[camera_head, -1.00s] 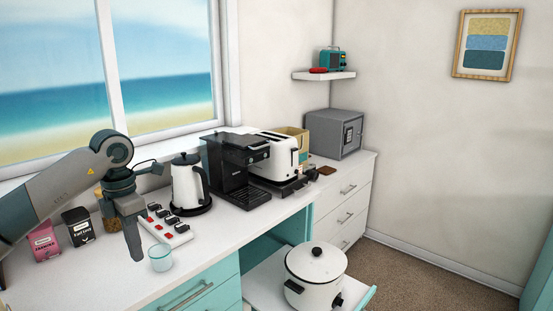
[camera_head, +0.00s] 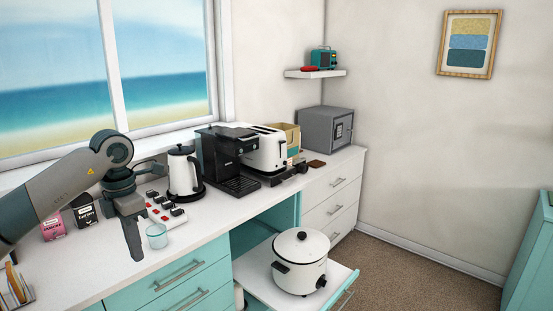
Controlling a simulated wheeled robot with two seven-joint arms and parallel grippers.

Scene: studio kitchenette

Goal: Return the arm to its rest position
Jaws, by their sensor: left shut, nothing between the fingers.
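My left arm (camera_head: 65,190) comes in from the left and reaches over the counter. Its gripper (camera_head: 137,255) points down, shut and empty, in front of the power strip. A clear glass (camera_head: 157,236) stands on the counter just right of the fingertips; I cannot tell whether they touch. My right gripper is not in view.
A kettle (camera_head: 183,172), a coffee machine (camera_head: 226,160) and a white toaster (camera_head: 265,150) line the counter. A power strip (camera_head: 164,211) lies behind the glass. A white slow cooker (camera_head: 299,262) sits on a pulled-out shelf (camera_head: 258,277). Pink (camera_head: 53,228) and black boxes stand left.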

